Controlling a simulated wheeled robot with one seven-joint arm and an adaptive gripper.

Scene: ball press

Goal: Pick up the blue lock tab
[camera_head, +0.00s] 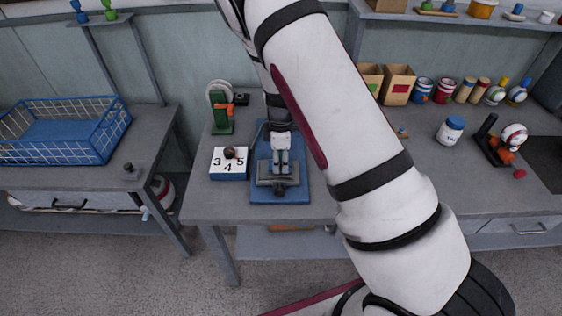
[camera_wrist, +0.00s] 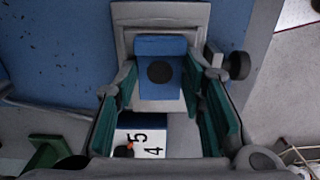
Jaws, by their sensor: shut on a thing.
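The blue lock tab (camera_wrist: 158,48) is a small blue block with a dark round spot on its face. In the wrist view it sits over a grey metal fixture (camera_wrist: 188,14), between the tips of my gripper (camera_wrist: 160,84). My gripper is shut on the tab, with a green-padded finger on each side. In the head view my gripper (camera_head: 282,160) points down over the blue base plate (camera_head: 301,188) of the press. The tab is hidden there. I cannot tell whether the tab is clear of the fixture.
A dial box (camera_head: 229,175) numbered 3, 4, 5 stands just left of the base plate. A green stand (camera_head: 222,122) is behind it. Jars, tins and a white bottle (camera_head: 450,131) stand to the right. A blue wire basket (camera_head: 62,131) sits on the left table.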

